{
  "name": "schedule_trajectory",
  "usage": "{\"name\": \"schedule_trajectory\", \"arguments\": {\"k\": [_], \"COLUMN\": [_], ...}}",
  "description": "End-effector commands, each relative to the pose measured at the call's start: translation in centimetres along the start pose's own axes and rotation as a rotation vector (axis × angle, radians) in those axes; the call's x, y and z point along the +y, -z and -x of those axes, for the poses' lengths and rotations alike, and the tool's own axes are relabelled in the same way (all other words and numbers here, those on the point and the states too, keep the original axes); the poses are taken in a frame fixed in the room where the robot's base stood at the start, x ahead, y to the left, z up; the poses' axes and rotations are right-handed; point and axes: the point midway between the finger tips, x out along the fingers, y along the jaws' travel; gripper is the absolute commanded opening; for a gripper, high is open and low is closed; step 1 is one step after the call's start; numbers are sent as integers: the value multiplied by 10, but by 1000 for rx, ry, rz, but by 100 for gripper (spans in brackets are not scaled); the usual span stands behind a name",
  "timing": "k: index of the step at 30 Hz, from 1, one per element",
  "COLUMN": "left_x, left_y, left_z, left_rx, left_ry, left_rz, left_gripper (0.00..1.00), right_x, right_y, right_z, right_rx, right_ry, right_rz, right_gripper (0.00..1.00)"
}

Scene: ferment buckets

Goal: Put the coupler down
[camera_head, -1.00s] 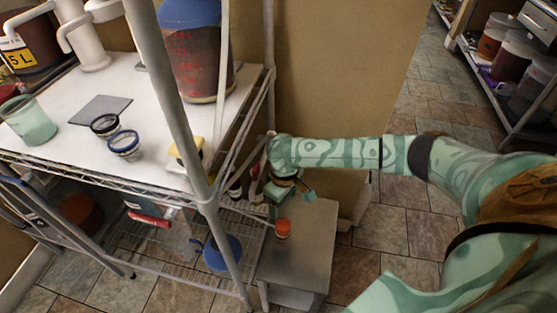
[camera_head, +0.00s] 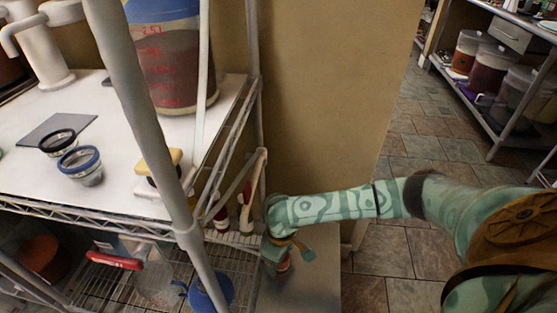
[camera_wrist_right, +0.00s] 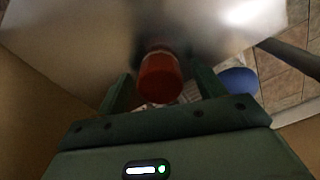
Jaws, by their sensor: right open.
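An orange-red cylindrical piece (camera_wrist_right: 160,78), seemingly the coupler, is at the grey surface of a low stand (camera_wrist_right: 80,40) in the right wrist view. My right gripper (camera_head: 284,256) is open, with a finger on either side of the piece and visible gaps between. In the head view only a small orange-red part of the coupler (camera_head: 283,266) shows below my gripper; the rest is hidden. I cannot tell exactly how its base meets the stand. My left gripper is not in view.
A wire shelf rack with a white top (camera_head: 110,190) stands close left of the right arm, its grey post (camera_head: 150,130) in front. A blue jug (camera_head: 210,288) is on the lower shelf. Beige wall (camera_head: 325,90) is behind; tiled floor (camera_head: 415,255) is open at right.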

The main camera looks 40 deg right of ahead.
Motion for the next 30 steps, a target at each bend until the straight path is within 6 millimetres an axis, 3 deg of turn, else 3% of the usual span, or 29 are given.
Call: {"name": "schedule_trajectory", "arguments": {"k": [2, 6, 8, 20, 23, 26, 30], "left_x": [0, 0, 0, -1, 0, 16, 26], "left_y": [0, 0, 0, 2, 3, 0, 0], "left_z": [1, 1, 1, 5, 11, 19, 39], "left_rx": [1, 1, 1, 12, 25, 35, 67], "left_ry": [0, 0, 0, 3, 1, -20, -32], "left_rz": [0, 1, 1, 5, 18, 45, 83], "left_gripper": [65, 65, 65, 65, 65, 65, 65], "right_x": [0, 0, 0, 0, 0, 0, 1], "right_y": [0, 0, 0, 1, 1, 1, 2], "right_z": [2, 1, 1, 10, 23, 44, 88], "right_rx": [1, 1, 1, 3, 6, 9, 14], "right_ry": [0, 0, 0, -1, -1, -2, -4], "right_rz": [0, 0, 0, 0, -1, 0, -1], "right_gripper": [69, 30, 17, 17, 17, 17, 17]}}
